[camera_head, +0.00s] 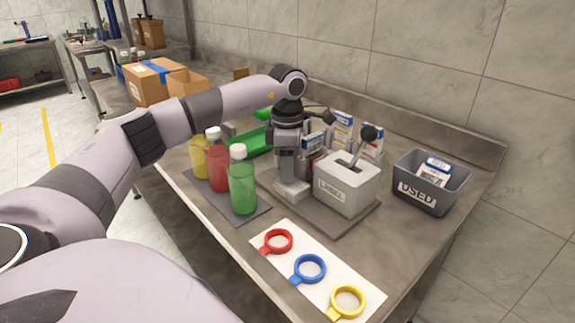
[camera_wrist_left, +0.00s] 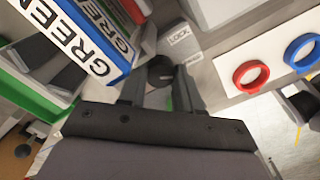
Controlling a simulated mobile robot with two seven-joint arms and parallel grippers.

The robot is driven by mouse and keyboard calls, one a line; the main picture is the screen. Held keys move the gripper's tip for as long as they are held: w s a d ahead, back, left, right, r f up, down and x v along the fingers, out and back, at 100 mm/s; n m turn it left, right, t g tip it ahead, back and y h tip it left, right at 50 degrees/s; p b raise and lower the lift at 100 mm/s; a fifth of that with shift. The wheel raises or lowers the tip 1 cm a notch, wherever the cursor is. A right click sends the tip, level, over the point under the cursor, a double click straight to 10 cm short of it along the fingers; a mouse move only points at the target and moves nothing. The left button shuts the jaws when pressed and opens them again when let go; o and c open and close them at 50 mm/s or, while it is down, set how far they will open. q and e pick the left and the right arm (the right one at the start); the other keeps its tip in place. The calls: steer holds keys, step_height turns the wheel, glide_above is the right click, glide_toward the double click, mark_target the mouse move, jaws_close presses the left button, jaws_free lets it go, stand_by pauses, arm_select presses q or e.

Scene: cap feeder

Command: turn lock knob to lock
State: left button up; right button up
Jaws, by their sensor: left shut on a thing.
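My left gripper (camera_head: 291,178) points down just left of the grey LABEL machine (camera_head: 345,190), over a small light base plate (camera_head: 293,191). In the left wrist view its two fingers (camera_wrist_left: 161,88) stand on either side of the dark round lock knob (camera_wrist_left: 160,70) and are shut on it. A LOCK label (camera_wrist_left: 178,39) lies on the plate beyond the knob, with a second small label to its right that I cannot read. In the head view the gripper hides the knob. I cannot tell the knob's exact angle. My right gripper is not in view.
Yellow, red and green (camera_head: 242,185) bottles stand on a dark mat left of the gripper. Red, blue (camera_head: 309,268) and yellow rings lie on a white sheet in front. Several small boxes (camera_head: 342,130) stand behind the machine. A USED bin (camera_head: 430,182) is at right.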

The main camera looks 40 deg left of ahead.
arm_select(q)
steer(key=shift+r+n+p, duration=0.2)
steer(key=shift+n+p, duration=0.65)
steer(key=shift+n, duration=0.15)
steer(key=shift+n+p, duration=0.55)
steer(key=shift+n, duration=0.75)
steer(key=n+p, duration=0.2)
steer(key=n, duration=0.1)
steer(key=shift+n, duration=0.3)
steer(key=shift+f+n+p, duration=0.1)
steer(key=shift+n+p, duration=0.8)
steer(key=shift+n, duration=0.8)
steer(key=shift+w, duration=0.1)
steer(key=o, duration=1)
steer(key=shift+o, duration=0.2)
